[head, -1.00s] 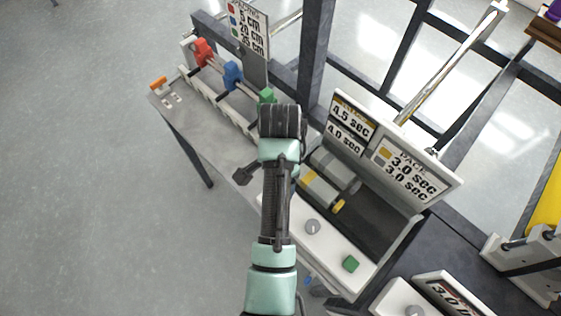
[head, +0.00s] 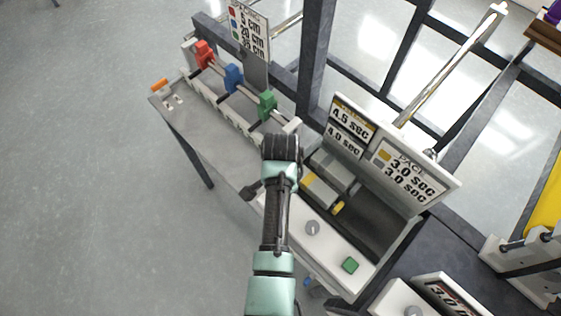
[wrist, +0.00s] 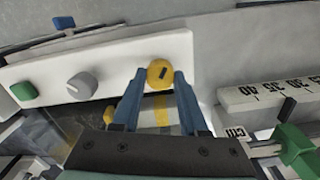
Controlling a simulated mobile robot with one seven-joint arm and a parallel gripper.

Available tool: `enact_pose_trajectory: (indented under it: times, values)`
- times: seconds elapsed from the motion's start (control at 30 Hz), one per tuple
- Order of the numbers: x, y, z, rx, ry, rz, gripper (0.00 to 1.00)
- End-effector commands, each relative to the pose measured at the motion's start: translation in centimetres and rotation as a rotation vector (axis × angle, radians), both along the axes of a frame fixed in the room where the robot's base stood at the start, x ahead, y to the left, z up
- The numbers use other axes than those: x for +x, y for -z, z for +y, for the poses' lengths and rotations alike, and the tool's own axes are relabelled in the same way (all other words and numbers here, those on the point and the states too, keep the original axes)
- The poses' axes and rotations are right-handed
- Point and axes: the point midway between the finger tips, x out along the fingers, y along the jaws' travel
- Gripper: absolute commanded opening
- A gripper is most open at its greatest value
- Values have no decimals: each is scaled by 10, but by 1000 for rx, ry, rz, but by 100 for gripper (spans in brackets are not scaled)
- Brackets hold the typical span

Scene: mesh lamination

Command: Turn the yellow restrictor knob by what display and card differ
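The yellow restrictor knob (wrist: 160,73), round with a dark slot line, is on the white front panel (wrist: 105,62) in the wrist view. My gripper (wrist: 158,80) is open, its blue fingertips on either side of the knob; I cannot tell whether they touch it. In the head view my arm hides the knob and the fingers. The left sign (head: 350,125) reads 4.5 sec above and 4.0 sec below. The right sign, headed PACE (head: 408,170), reads 3.0 sec on both lines.
A grey knob (head: 312,228) and a green button (head: 350,265) sit on the same panel. Red (head: 203,54), blue (head: 233,76) and green (head: 267,105) sliders stand on a scaled rail at the back left. A second white unit (head: 400,299) stands at the front right.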

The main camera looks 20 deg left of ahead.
Motion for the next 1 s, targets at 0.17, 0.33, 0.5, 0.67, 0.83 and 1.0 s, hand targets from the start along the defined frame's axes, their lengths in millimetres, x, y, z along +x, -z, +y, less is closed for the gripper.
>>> enact_pose_trajectory:
  times: [0.17, 0.33, 0.5, 0.67, 0.83, 1.0]
  values:
    - [0, 0, 0, -1, 0, 1, 8]
    - [0, 0, 0, -1, 0, 1, 0]
    - [0, -1, 0, -2, -18, 1, 0]
    - [0, -2, 0, -2, -73, 1, 0]
    - [0, -2, 0, -2, -185, 1, 0]
    - [0, -3, 0, -1, -336, 2, 0]
